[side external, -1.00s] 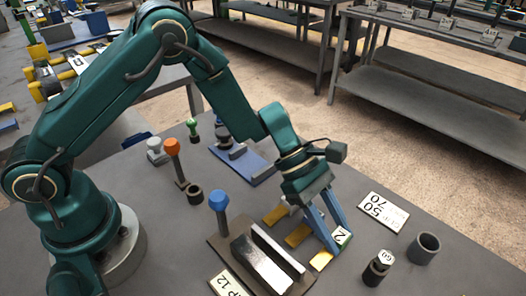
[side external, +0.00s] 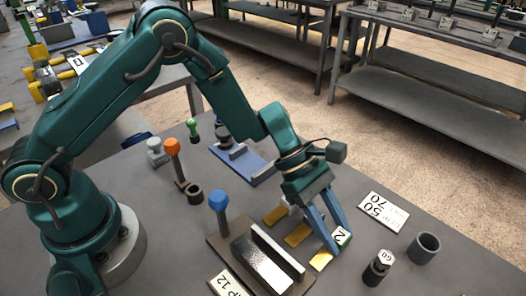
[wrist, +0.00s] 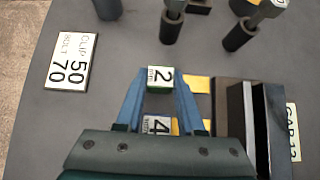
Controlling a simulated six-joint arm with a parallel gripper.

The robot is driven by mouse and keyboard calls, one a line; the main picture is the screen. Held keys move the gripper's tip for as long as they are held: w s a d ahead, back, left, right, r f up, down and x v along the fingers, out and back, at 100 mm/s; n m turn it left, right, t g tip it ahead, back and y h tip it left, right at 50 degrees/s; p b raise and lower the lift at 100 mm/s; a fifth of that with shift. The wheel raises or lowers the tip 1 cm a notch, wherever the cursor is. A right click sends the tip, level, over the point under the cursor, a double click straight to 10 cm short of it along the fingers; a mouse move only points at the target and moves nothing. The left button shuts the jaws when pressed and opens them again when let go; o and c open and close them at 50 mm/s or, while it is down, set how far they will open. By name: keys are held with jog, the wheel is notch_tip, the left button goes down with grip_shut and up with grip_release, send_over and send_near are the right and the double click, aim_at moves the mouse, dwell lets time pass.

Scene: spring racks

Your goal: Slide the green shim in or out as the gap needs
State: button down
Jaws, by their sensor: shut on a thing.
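The green shim (wrist: 162,79), with a white top marked "2 mm", sits between the blue fingertips of my gripper (wrist: 160,92). In the side view the shim (side external: 343,236) shows at the tips of my gripper (side external: 334,240), at the table's right part. My gripper is shut on it, and I cannot tell whether it touches the surface below. The gap fixture (side external: 223,246), a brown base with upright metal walls, stands to the left. In the wrist view the fixture (wrist: 233,108) is at the right. A label (side external: 228,284) reading "12" lies by it.
Yellow pads (side external: 298,235) lie between fixture and gripper. A block marked "4" (wrist: 157,125) is partly hidden behind my gripper. A blue-knobbed post (side external: 219,201) stands by the fixture.

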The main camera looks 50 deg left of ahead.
dwell(0.3)
jog(key=s, duration=0.2)
jog(key=shift+s+d+r, duration=0.1)
jog(key=shift+s+d, duration=0.05)
jog(key=shift+s, duration=1.1)
jog(key=c, duration=0.5)
grip_release()
